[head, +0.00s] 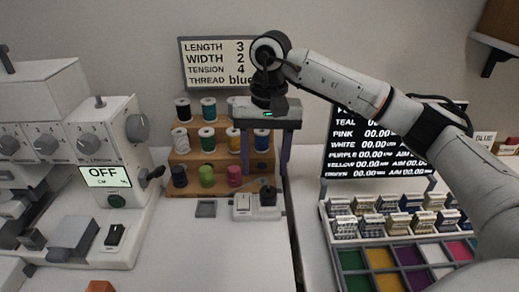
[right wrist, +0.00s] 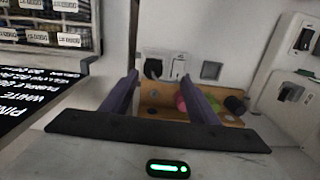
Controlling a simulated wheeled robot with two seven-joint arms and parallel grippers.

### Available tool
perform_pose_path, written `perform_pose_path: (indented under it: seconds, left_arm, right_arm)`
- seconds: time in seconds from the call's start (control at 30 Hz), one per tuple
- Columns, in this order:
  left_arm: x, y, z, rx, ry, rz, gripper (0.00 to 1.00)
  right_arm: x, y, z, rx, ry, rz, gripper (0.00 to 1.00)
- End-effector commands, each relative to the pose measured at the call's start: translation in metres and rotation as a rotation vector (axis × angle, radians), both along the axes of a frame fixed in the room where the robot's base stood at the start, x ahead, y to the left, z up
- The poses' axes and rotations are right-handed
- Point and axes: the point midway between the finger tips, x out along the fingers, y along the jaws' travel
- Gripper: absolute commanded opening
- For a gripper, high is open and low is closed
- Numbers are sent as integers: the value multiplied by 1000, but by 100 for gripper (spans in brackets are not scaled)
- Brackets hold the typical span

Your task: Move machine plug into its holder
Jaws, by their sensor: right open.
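The black machine plug (head: 268,193) sits upright on the right part of a white switched socket block (head: 244,206) on the table; it also shows in the right wrist view (right wrist: 153,68). A grey square recess (head: 206,209), apparently the holder, lies just left of the block and looks empty; it also shows in the right wrist view (right wrist: 211,70). My right gripper (head: 265,168) is open and empty, its purple fingers pointing down above and behind the plug, in front of the spool rack. My left gripper is out of view.
A stepped wooden rack (head: 182,152) with several thread spools stands behind the block. The sewing machine (head: 118,150) at left displays OFF. Right are a dark price board (head: 345,170), small labelled boxes (head: 370,226) and a tray of coloured compartments (head: 385,257). Table in front is clear.

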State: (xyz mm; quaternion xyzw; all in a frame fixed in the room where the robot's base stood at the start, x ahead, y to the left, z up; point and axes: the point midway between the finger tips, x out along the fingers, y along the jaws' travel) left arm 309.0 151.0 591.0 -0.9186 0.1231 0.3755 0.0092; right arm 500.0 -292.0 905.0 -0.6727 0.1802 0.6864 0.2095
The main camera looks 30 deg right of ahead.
Motion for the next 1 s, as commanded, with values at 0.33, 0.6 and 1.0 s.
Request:
perform_pose_path:
  seconds: [0.33, 0.6, 1.0]
  left_arm:
    - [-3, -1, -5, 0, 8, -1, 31]
    - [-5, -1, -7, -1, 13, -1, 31]
    - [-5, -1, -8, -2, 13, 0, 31]
  right_arm:
    - [0, -15, -25, -49, -2, 9, 54]
    - [0, -15, -72, -47, -3, 9, 54]
    - [1, -14, -96, -45, -6, 9, 54]
